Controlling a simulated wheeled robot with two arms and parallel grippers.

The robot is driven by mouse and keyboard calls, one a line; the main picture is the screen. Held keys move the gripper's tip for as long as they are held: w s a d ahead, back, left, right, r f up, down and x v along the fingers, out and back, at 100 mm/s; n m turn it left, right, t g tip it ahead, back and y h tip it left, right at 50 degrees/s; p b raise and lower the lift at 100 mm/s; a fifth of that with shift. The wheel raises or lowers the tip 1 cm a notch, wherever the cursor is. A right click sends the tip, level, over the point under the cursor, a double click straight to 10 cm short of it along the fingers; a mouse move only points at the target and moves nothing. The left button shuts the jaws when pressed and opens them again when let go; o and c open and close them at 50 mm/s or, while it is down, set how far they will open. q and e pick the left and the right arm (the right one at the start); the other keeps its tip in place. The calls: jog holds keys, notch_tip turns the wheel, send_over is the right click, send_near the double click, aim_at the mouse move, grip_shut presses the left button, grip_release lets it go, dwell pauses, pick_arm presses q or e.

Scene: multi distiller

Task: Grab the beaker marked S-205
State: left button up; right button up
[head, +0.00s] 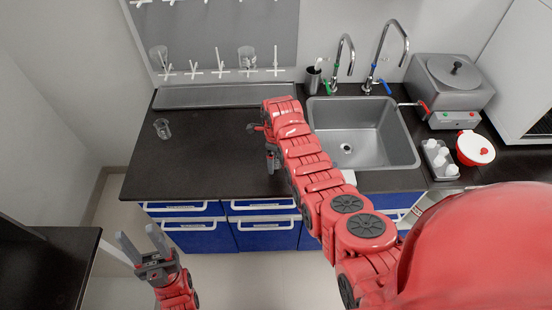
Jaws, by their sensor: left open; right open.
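A small clear glass beaker (162,129) stands upright on the left part of the black counter. Its marking is too small to read. Two more glass vessels hang on the grey peg board at the back, one at the left (158,57) and one nearer the middle (247,57). My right gripper (262,143) is over the counter to the right of the beaker, apart from it, open and empty. My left gripper (142,243) is low in front of the counter, open and empty, with its fingers pointing up in the picture.
A steel sink (347,150) with two taps lies right of my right arm. A grey water bath (448,82), a bottle tray (437,157) and a red-and-white container (475,148) stand further right. Another black counter (45,265) is at lower left. The counter around the beaker is clear.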

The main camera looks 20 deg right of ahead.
jog(key=shift+c, duration=0.2)
jog(key=c, duration=1.4)
